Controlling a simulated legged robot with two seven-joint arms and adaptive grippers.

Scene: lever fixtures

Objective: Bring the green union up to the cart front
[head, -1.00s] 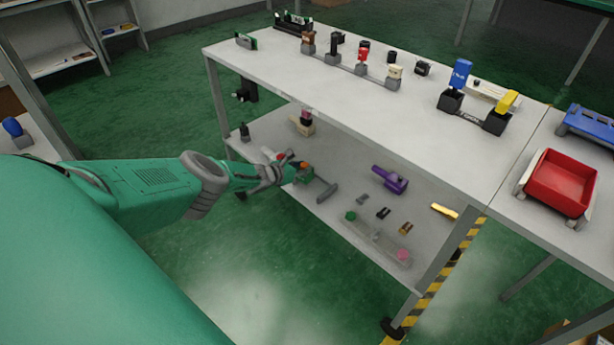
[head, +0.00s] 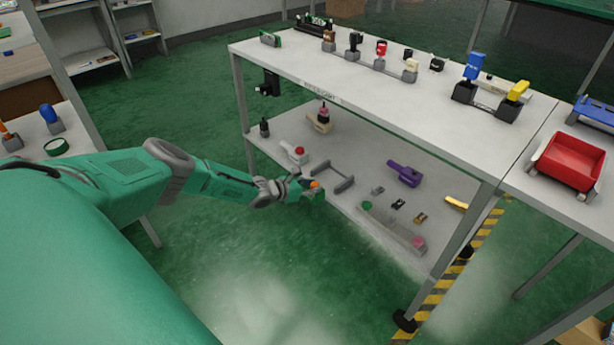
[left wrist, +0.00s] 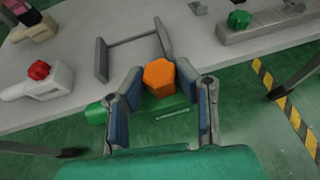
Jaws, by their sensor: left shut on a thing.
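The green union (head: 319,196), with an orange hexagonal end, is in the jaws of my left gripper (head: 305,188), just in front of the lower shelf's edge. In the left wrist view the orange end (left wrist: 158,77) sits between the two fingers, and a green end (left wrist: 96,113) shows beyond the left finger. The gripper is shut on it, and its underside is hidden. A two-tier shelving unit (head: 322,93) with a label on its upper front edge stands beyond the gripper; the label is too small to read surely. My right gripper is not in view.
The lower shelf (head: 355,150) holds a grey bracket (head: 332,178), a red-knobbed white fixture (head: 293,154), a purple part (head: 404,174) and a grey rail (head: 392,230). The floor before the shelf is clear.

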